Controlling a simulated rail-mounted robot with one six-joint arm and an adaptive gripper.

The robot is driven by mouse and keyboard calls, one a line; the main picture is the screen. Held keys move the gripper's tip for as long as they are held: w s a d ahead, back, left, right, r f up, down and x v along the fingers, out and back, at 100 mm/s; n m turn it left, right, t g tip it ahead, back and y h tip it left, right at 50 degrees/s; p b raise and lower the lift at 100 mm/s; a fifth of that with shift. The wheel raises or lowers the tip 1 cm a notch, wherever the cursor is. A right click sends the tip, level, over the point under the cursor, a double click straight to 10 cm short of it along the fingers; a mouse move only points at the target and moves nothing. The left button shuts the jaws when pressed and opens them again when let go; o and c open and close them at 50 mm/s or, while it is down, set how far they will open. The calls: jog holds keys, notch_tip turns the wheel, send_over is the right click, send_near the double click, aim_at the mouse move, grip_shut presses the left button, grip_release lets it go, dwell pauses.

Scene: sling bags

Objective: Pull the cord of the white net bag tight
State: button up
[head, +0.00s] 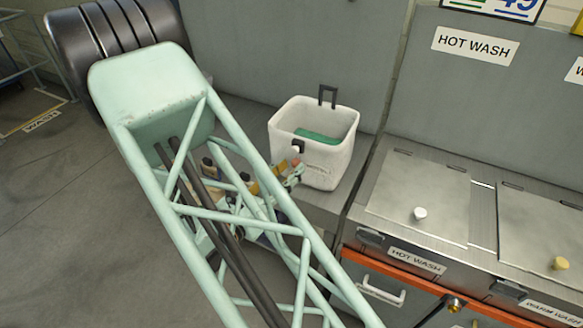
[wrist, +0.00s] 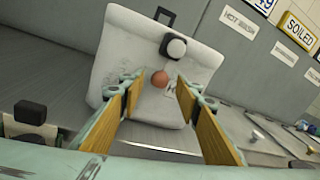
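The white bag (head: 334,160) stands upright on a grey ledge in the head view, its top open, with green material (head: 318,136) inside. It also fills the upper middle of the wrist view (wrist: 125,65). A black piece with a round white button (wrist: 176,48) sits on its front. An orange-red ball (wrist: 160,79) hangs just below that button; the cord itself is hard to make out. My gripper (wrist: 161,88) is open, with its two wood-coloured finger pads left and right of the ball. I cannot tell whether either pad touches it. In the head view my arm partly hides the gripper (head: 288,174).
A black loop handle (head: 327,95) stands up at the bag's back rim. A grey panel rises behind the bag. To the right is a metal counter with a lid (head: 420,195) and a white knob, under a HOT WASH sign (head: 475,43). Open floor lies at left.

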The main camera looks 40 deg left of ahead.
jog(key=shift+w, duration=0.7)
jog(key=shift+c, duration=0.7)
grip_shut()
jog(key=shift+f+b, duration=1.35)
jog(key=shift+f, duration=2.1)
jog(key=shift+o, duration=0.7)
grip_release()
